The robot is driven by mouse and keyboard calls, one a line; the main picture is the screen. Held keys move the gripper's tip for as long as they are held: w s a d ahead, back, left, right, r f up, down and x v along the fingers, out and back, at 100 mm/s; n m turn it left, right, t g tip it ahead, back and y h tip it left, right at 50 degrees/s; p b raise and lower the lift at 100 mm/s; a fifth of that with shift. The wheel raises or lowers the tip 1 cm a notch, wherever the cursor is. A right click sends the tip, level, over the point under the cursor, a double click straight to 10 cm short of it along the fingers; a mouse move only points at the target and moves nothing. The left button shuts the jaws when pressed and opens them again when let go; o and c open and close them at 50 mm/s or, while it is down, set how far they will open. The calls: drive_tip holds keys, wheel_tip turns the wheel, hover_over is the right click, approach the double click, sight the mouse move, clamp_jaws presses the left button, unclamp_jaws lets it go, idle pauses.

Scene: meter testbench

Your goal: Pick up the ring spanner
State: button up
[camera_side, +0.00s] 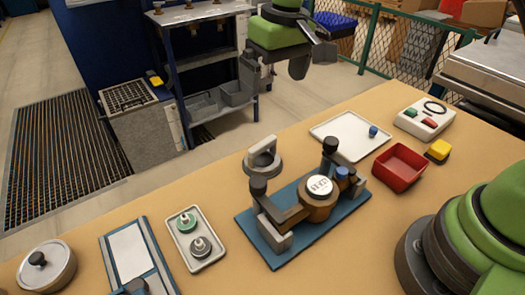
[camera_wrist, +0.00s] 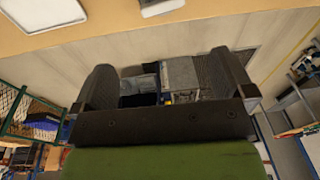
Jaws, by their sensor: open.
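A light grey ring-shaped tool with a raised bar handle (camera_side: 263,157) sits on the tan table behind the blue fixture; it looks like the ring spanner, though I cannot be sure. My gripper (camera_side: 310,62) is at the top of the side view, well away from this tool. In the wrist view, my gripper (camera_wrist: 162,85) shows two dark fingers wide apart with nothing between them. The wrist view shows no ring tool.
The blue fixture (camera_side: 249,222) holds a round brass meter (camera_side: 318,198) between dark-topped clamps. A tray (camera_side: 196,256) with two small parts, a lidded pot (camera_side: 46,268), a red bin (camera_side: 399,163), a white tray (camera_side: 340,143) and a button box (camera_side: 425,119) surround it.

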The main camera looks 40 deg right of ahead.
sight(262, 143)
drive_tip(key=shift+n+g+h, duration=0.3)
drive_tip(key=shift+n+g, duration=0.2)
drive_tip(key=shift+g, duration=0.1)
drive_tip(key=f, duration=0.4)
drive_tip(key=w+a+f, duration=0.1)
drive_tip(key=f, duration=0.3)
drive_tip(key=w+f, duration=0.1)
drive_tip(key=f, duration=0.2)
drive_tip(key=shift+a+f, duration=0.4)
drive_tip(key=shift+s+d+f, duration=0.1)
drive_tip(key=shift+f, duration=1.45)
drive_tip(key=shift+d+f, duration=0.1)
drive_tip(key=shift+f, duration=1.45)
drive_tip(key=c, duration=0.9)
